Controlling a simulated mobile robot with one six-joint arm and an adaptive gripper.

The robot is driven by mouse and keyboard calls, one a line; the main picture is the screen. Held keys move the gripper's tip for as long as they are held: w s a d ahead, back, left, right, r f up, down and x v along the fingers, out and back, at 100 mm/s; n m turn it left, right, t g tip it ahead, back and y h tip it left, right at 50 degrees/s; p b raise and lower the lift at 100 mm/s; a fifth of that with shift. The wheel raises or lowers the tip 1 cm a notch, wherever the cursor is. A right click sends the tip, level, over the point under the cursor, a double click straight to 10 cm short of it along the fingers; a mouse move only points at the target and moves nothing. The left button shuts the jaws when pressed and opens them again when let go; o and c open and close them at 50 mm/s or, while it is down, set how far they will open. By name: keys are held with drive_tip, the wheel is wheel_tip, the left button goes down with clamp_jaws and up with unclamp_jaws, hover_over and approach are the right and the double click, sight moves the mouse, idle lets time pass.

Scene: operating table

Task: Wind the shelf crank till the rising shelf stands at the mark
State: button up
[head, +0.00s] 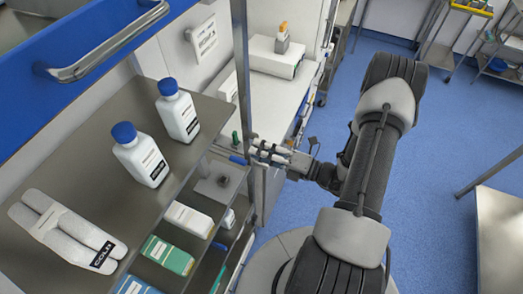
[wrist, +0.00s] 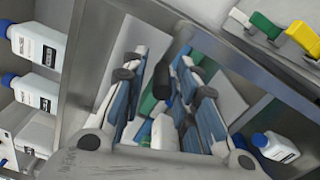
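My gripper (head: 268,155) is at the upright metal post (head: 241,75) on the right of the shelf unit, with its fingers pointing left. In the wrist view, the fingers of my gripper (wrist: 163,95) are spread apart. A dark upright knob (wrist: 162,82), possibly the crank handle, shows between them; I cannot tell whether they touch it. The upper shelf (head: 112,192) holds two white bottles with blue caps. A grey block with a dark knob (head: 223,181) sits lower, left of the post. I cannot make out the mark or tell which shelf rises.
White rolls (head: 68,232) lie on the upper shelf. A white box (head: 188,219) and a green box (head: 167,254) stand lower. A blue drawer with a metal handle (head: 110,45) overhangs the upper left.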

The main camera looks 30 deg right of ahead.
drive_tip(key=shift+o, duration=0.4)
drive_tip(key=v, duration=1.2)
drive_tip(key=shift+o, duration=0.5)
